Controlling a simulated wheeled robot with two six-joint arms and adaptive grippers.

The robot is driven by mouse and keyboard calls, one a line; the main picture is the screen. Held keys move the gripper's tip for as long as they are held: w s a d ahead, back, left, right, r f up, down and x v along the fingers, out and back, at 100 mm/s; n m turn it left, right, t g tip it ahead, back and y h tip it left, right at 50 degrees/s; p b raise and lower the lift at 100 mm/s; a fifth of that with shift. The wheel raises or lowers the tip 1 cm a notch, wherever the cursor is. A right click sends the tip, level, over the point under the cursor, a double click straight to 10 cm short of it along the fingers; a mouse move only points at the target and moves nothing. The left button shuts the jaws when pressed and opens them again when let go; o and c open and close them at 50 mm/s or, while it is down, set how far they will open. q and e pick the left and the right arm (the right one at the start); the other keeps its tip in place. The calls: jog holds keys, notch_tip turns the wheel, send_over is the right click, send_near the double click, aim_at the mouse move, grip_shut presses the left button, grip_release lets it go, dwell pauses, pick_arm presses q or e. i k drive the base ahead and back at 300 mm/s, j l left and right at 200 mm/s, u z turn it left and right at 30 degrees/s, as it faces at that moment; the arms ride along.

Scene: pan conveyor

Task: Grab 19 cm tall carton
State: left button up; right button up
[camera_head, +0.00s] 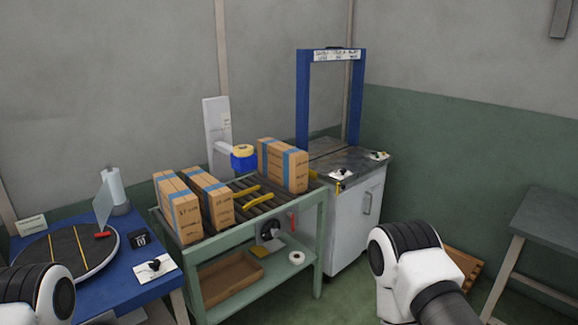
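Three brown cartons with blue straps stand on the roller conveyor (262,208). The left carton (179,212) and the middle carton (212,200) stand close together at the conveyor's left end. The right carton (283,165) stands apart at the far right end. Printed labels show on their faces, but the heights are too small to read surely. Parts of my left arm show at the lower left and parts of my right arm at the lower right. Neither gripper's fingers show, and both arms are apart from the cartons.
A blue table (150,285) with a round black turntable (62,255) is at the left. A strapping machine with a blue arch (303,100) stands behind right. Yellow pieces (257,197) lie on the rollers between cartons. A grey table (555,215) is far right.

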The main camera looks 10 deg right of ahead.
aim_at(284, 165)
jog(key=i+l, duration=0.2)
jog(key=i+l+u, duration=0.15)
jog(key=l, duration=0.25)
jog(key=i+l, duration=0.2)
jog(key=i+l+u, duration=0.15)
jog(key=l, duration=0.3)
jog(key=i+l, duration=0.15)
jog(key=l, duration=0.2)
jog(key=i+l+u, duration=0.15)
jog(key=l, duration=0.15)
jog(key=i+l, duration=0.15)
jog(key=l, duration=0.2)
jog(key=u, duration=0.05)
